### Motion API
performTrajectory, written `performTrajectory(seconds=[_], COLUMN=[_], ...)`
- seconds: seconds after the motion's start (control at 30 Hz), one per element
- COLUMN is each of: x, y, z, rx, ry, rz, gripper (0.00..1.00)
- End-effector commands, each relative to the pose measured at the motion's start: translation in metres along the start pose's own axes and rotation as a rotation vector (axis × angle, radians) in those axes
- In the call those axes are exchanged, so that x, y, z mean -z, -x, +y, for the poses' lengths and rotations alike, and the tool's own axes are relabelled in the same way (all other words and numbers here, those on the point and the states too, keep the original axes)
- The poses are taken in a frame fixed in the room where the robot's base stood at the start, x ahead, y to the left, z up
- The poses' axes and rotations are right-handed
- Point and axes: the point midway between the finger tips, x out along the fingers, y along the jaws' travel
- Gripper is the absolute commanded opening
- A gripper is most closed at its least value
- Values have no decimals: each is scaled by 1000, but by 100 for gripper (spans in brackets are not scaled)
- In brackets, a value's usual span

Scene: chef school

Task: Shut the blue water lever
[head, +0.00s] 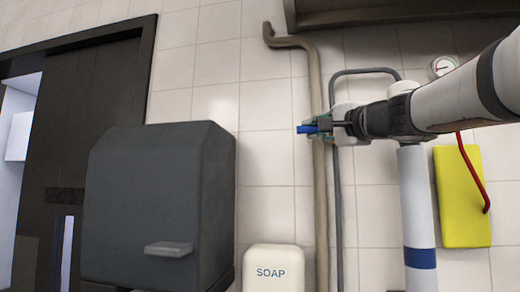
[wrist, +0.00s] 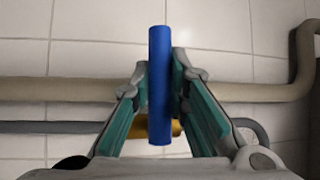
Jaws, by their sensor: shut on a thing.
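The blue water lever (wrist: 159,85) stands as a long blue bar between the two teal-padded fingers of my gripper (wrist: 158,88) in the wrist view. A yellow-brown fitting (wrist: 171,128) shows behind its lower part. In the head view, the blue lever (head: 308,129) sticks out to the left in front of the beige vertical pipe. My gripper (head: 322,127) reaches it from the right and is shut on it. Most of the valve behind the lever is hidden by my gripper and arm.
A beige pipe (head: 319,210) and a thinner grey pipe (head: 337,215) run up the tiled wall. A dark grey box (head: 158,200) and a soap dispenser (head: 273,268) are at left and below. A yellow panel (head: 457,215) and a gauge (head: 443,66) are at right.

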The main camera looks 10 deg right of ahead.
Motion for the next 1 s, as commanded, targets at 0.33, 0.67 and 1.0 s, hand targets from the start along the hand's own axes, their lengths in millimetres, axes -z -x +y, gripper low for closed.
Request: performTrajectory(seconds=[0.33, 0.67, 1.0], x=[1, 1, 0], y=[0, 0, 13], z=[-3, -2, -2], rx=[16, 15, 14], ry=[-19, -19, -17], rz=[6, 5, 5], gripper=[0, 36, 36])
